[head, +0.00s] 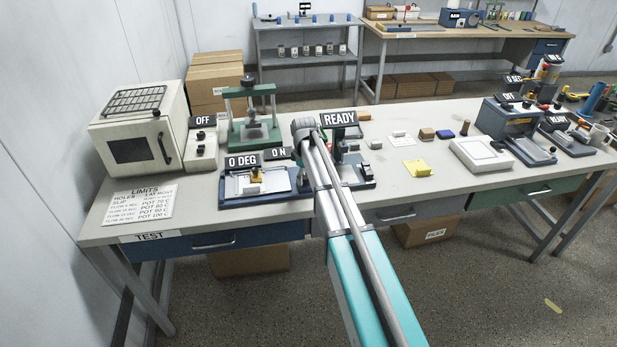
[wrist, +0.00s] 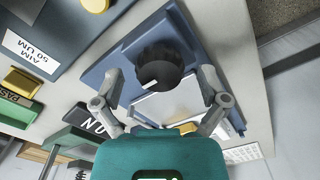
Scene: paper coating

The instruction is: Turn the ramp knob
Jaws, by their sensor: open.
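The ramp unit (head: 232,200) stands near the bench's front edge in the head view, a blue base with a pale plate. Its signs read 0 DEG and ON. In the wrist view, the round black ramp knob (wrist: 160,64) sits on the blue base (wrist: 108,62), with a white pointer mark on its face. My gripper (wrist: 161,76) is open, with one finger to each side of the knob. Both fingers look clear of it, though their height over the base is hard to tell. The knob is hidden behind my arm in the head view.
A unit signed READY (head: 358,170) stands just right of my arm. A green press (head: 252,118) and a white oven (head: 138,132) are behind and to the left. The bench front left holds a LIMITS sheet (head: 140,204). A yellow note (head: 417,168) lies to the right.

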